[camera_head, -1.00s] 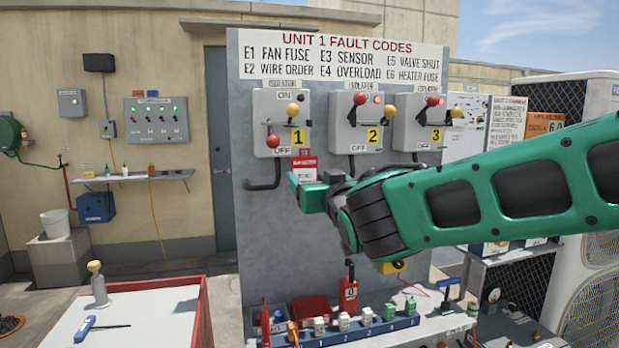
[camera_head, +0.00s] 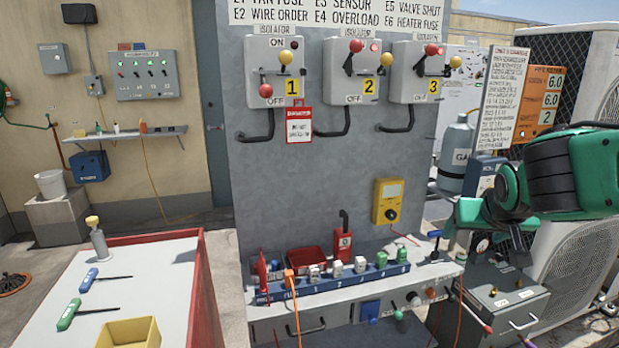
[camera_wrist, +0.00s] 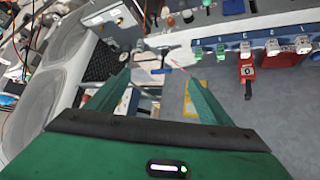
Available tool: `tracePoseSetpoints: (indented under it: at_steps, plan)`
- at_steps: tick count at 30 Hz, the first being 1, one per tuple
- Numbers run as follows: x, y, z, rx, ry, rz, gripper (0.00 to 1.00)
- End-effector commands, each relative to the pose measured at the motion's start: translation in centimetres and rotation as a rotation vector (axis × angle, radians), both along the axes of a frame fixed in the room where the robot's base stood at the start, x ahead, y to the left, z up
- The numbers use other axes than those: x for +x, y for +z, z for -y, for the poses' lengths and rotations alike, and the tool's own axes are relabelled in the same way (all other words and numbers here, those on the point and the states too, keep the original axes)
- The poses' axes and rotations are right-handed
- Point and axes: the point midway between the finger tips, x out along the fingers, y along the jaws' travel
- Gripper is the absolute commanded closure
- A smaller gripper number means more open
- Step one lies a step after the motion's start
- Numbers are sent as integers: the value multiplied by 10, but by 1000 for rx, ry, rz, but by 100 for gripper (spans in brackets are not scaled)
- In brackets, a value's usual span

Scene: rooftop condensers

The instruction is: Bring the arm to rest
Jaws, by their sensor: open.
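My gripper (camera_head: 462,218), green and dark, is at the right of the head view, above the right end of the bench shelf. In the wrist view its two green fingers (camera_wrist: 158,76) are spread apart with nothing between them close by. My arm comes in from the right edge, bent, with part of it out of the picture. A red and white tag (camera_head: 299,126) hangs under isolator 1 (camera_head: 275,72), well to the left of my gripper.
Near my gripper are a gas cylinder (camera_head: 456,155), the condenser unit (camera_head: 566,255) and a metal case (camera_head: 502,298). A yellow meter (camera_head: 387,201) is on the grey panel. A blue fuse rail (camera_head: 335,284) runs along the shelf (camera_head: 430,285). A red-edged table (camera_head: 203,290) stands front left.

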Motion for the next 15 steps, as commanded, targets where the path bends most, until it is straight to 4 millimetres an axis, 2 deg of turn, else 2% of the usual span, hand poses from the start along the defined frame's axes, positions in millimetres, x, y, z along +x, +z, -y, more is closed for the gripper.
tracePoseSetpoints:
  at_steps: [1,5,6,9,12,15]
  plan:
    - [-25,-13,22,18,-48,-67,26]
    - [-96,-45,55,87,-143,-255,26]
    - [-119,-54,62,114,-172,-313,26]
    - [-177,-72,70,189,-229,-448,26]
    - [-225,-84,69,262,-268,-560,26]
    - [-258,-89,64,320,-291,-636,26]
